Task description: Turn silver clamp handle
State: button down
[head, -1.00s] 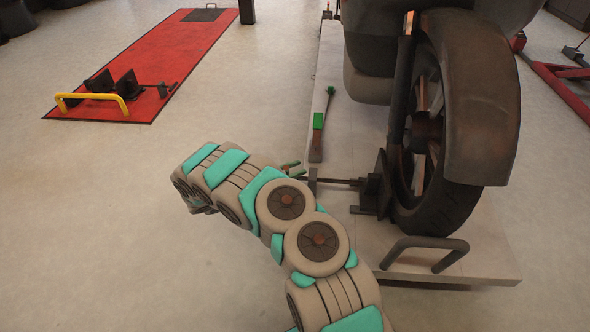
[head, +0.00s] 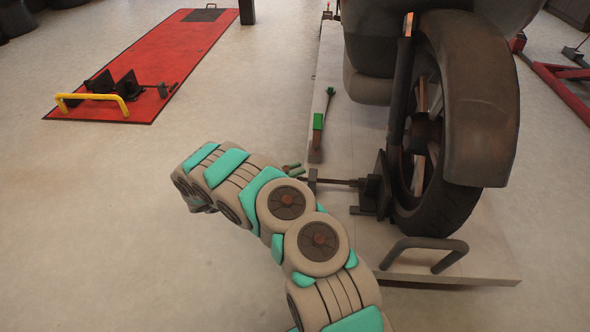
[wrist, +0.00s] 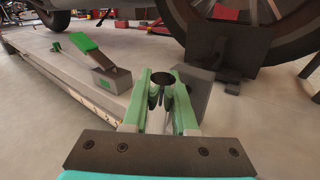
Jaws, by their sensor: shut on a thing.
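The clamp (head: 370,194) stands on the grey lift platform in front of the motorcycle wheel. Its screw rod (head: 335,182) runs left to a small block by my gripper (head: 292,168). In the wrist view my gripper (wrist: 162,84) has its green fingers closed around a dark, round-ended piece (wrist: 163,76), which appears to be part of the clamp handle. It looks dark grey rather than bright silver. A grey block (wrist: 196,92) sits just behind the right finger. The rest of the handle is hidden by the fingers and my arm.
The motorcycle wheel (head: 440,130) stands right of the clamp. A bent bar (head: 425,247) rises from the platform's near edge (head: 490,262). A green-ended pedal (head: 318,125) lies along its left side. Open floor separates it from a red lift (head: 160,60).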

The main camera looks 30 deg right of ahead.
jog(key=f+n+g+y+p, duration=0.1)
jog(key=n+g+y+p, duration=0.1)
jog(key=n+y, duration=0.1)
jog(key=f+n+g+y+p, duration=0.2)
jog(key=n+y+p, duration=0.1)
jog(key=n, duration=0.1)
jog(key=w+f+n+g+y+p, duration=0.1)
jog(key=n+g+y+p, duration=0.2)
jog(key=n, duration=0.1)
jog(key=shift+d+f+n, duration=0.15)
jog(key=shift+d+n, duration=0.15)
dwell(0.7)
jog(key=shift+s, duration=0.1)
dwell(0.4)
jog(key=c, duration=1)
grip_release()
